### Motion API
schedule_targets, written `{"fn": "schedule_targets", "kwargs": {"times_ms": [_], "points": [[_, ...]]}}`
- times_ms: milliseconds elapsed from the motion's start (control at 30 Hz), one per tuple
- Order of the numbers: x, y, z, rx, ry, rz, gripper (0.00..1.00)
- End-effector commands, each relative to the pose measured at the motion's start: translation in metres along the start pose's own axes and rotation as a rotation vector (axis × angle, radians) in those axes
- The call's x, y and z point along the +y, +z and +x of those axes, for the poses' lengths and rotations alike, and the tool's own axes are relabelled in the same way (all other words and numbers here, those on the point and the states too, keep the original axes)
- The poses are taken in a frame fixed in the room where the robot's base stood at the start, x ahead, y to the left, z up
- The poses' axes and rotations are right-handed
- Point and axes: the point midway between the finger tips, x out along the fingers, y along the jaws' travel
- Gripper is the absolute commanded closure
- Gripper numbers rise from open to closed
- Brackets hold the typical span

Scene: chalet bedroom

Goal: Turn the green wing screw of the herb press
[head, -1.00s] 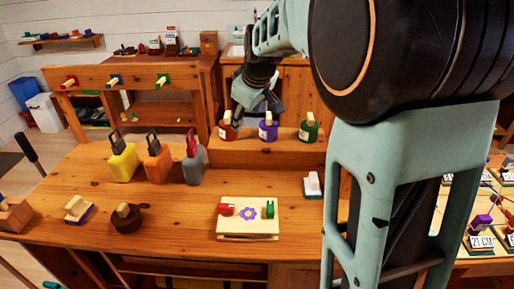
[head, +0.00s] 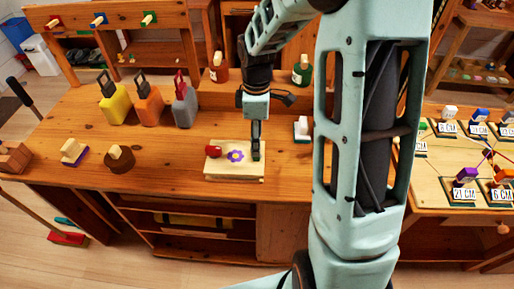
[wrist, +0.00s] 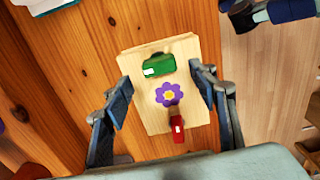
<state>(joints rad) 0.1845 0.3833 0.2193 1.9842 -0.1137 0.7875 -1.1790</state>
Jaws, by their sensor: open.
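The herb press (head: 222,172) is a pale wooden board on the bench, with a purple flower (head: 236,155) in its middle. It also shows in the wrist view (wrist: 148,112). The green wing screw (wrist: 160,65) sits beyond the flower in the wrist view. The red wing screw (wrist: 177,126) is on the opposite side and also shows in the head view (head: 213,151). My gripper (head: 256,157) is open above the green screw's end and mostly hides that screw in the head view. In the wrist view my open fingers (wrist: 163,92) stand either side of the board's middle, with nothing between them held.
Yellow (head: 116,103), orange (head: 149,106) and grey (head: 184,105) bottles stand left behind the press. A white-topped block (head: 302,128) stands to its right. A round brown piece (head: 119,160) lies left. Bench room between that piece and the press is clear.

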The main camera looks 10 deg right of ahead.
Motion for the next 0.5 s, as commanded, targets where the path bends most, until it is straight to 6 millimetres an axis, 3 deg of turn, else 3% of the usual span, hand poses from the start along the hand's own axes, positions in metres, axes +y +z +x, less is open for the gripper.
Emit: {"fn": "schedule_targets", "kwargs": {"times_ms": [200,500], "points": [[0.000,0.000,0.036,-0.001,-0.002,0.000,0.46],[0.001,0.000,0.048,0.001,0.002,0.002,0.46]]}}
